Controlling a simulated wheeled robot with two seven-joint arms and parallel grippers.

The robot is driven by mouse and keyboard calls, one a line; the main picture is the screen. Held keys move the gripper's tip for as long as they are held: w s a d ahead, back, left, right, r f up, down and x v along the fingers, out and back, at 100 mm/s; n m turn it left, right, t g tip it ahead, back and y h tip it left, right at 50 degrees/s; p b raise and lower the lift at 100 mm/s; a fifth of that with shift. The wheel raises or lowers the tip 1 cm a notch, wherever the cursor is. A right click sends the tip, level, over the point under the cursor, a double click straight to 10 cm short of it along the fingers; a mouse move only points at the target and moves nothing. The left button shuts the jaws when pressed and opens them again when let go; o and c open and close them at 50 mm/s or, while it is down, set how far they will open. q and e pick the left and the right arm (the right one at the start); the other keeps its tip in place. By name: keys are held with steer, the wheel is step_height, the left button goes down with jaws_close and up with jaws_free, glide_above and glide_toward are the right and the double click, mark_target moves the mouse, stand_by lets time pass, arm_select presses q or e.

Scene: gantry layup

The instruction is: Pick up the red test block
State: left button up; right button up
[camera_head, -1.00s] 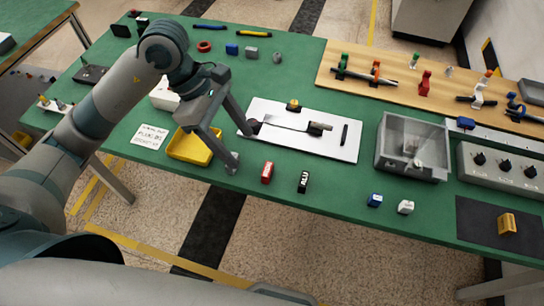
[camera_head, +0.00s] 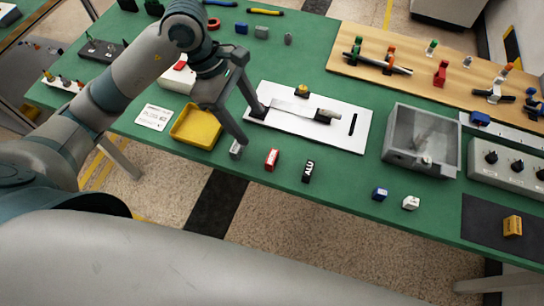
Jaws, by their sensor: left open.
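The red test block (camera_head: 272,159) stands near the front edge of the green table, with a pale label on its front. My left gripper (camera_head: 247,131) is open and empty, with its fingers pointing down. One fingertip is over the corner of the white board, and the other is close to the left of the red block, apart from it. The block is not between the fingers. My right gripper is not in view.
A black block marked ALU (camera_head: 308,171) stands right of the red one. A yellow tray (camera_head: 196,127) lies left of the gripper.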

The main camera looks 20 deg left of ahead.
arm_select(q)
steer(key=p, duration=0.3)
glide_above(272, 157)
steer(key=a, duration=0.2)
step_height(272, 157, down, 9)
steer(key=shift+w+a+r, duration=0.1)
steer(key=shift+a+r, duration=0.05)
steer(key=shift+r, duration=0.05)
steer(key=shift+f, duration=0.35)
steer(key=shift+d+f+p, duration=0.4)
steer(key=shift+f+p, duration=0.1)
steer(key=shift+p, duration=0.05)
steer(key=p+x, duration=0.1)
steer(key=x, duration=0.2)
steer(key=shift+d+f, duration=0.1)
steer(key=shift+f, duration=0.4)
